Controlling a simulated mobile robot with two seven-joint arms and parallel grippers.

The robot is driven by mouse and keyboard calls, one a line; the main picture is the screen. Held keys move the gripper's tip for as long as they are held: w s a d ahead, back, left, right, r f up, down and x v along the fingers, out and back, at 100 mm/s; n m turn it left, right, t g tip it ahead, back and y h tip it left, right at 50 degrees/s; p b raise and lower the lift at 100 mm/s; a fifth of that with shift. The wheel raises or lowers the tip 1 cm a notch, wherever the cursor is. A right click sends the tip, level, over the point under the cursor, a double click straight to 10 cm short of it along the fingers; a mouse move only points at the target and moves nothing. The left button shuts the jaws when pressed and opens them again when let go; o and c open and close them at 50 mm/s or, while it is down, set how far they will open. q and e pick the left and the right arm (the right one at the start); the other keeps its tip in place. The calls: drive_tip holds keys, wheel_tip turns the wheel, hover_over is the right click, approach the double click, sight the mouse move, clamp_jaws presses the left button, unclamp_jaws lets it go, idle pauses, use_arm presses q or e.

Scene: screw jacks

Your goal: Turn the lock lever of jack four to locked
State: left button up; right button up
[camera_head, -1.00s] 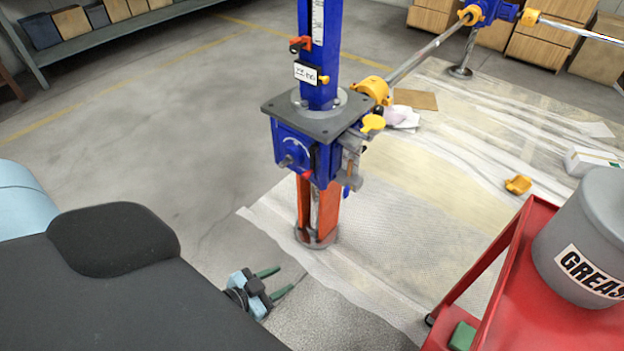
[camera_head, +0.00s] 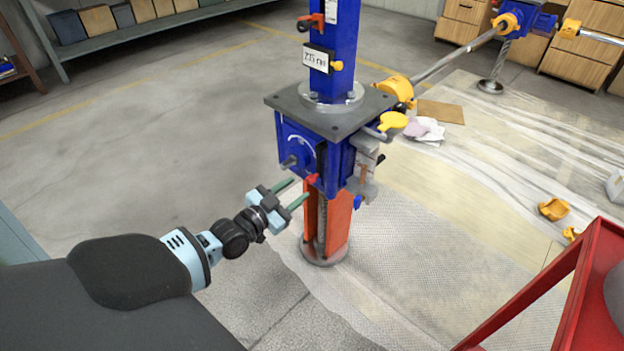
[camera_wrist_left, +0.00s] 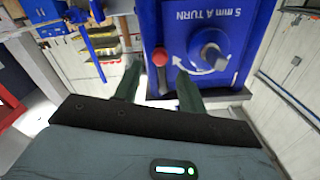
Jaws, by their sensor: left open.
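The jack (camera_head: 313,149) is a blue housing on an orange-red base, with a grey plate and a tall blue column. No jack number is readable. A red-ended piece (camera_head: 312,179) at the housing's lower corner may be the lock lever; the wrist view shows it as a round red knob (camera_wrist_left: 159,57) left of the shaft dial. My left gripper (camera_head: 296,191) is open and empty, just left of and slightly below that knob. In the wrist view its green fingers (camera_wrist_left: 159,73) appear on either side of the knob; contact cannot be told. My right gripper is not in view.
A grey stub shaft (camera_wrist_left: 210,52) sticks out beside the knob, under "5 mm A TURN". A yellow handle (camera_head: 393,122) and a long rod (camera_head: 450,57) are on the jack's right. A red cart (camera_head: 590,290) stands at lower right. The floor left of the jack is clear.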

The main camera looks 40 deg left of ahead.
sight(308, 182)
use_arm(q)
drive_tip(key=w, duration=0.2)
drive_tip(key=w+b, duration=0.1)
drive_tip(key=w, duration=0.2)
drive_tip(key=shift+w+d+f+b, duration=0.1)
drive_tip(key=shift+w+d+b, duration=0.15)
drive_tip(key=shift+w+b, duration=0.1)
drive_tip(key=shift+w, duration=0.55)
drive_tip(key=c, duration=0.7)
clamp_jaws()
